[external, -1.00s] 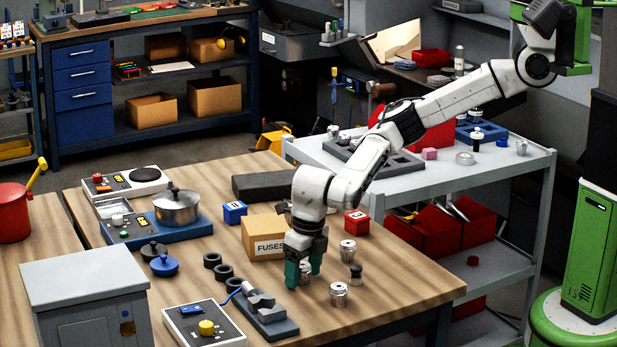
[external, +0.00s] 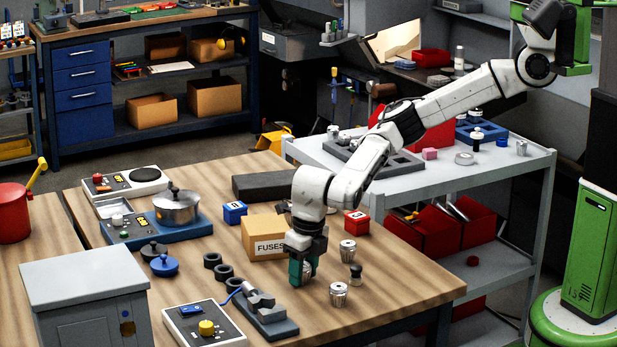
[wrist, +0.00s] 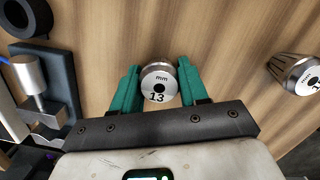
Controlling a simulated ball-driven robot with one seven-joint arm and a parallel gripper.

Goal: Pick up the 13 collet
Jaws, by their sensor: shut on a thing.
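The 13 collet (wrist: 158,84) is a small silver cylinder whose top face reads "mm" and "13" in the wrist view. My gripper (wrist: 158,86) has its two green fingers closed on the collet's sides. In the external view my gripper (external: 302,272) points down at the wooden bench, and the collet (external: 308,269) shows only partly behind a finger. The collet appears to be at the bench top; I cannot tell whether it touches it.
Another silver collet (wrist: 296,76) lies to the right in the wrist view. In the external view, collets (external: 339,293) and (external: 347,250) and a dark-topped piece (external: 355,274) stand close by. The fuses box (external: 264,238) is behind, and a grey vise-like fixture (external: 266,312) is front left.

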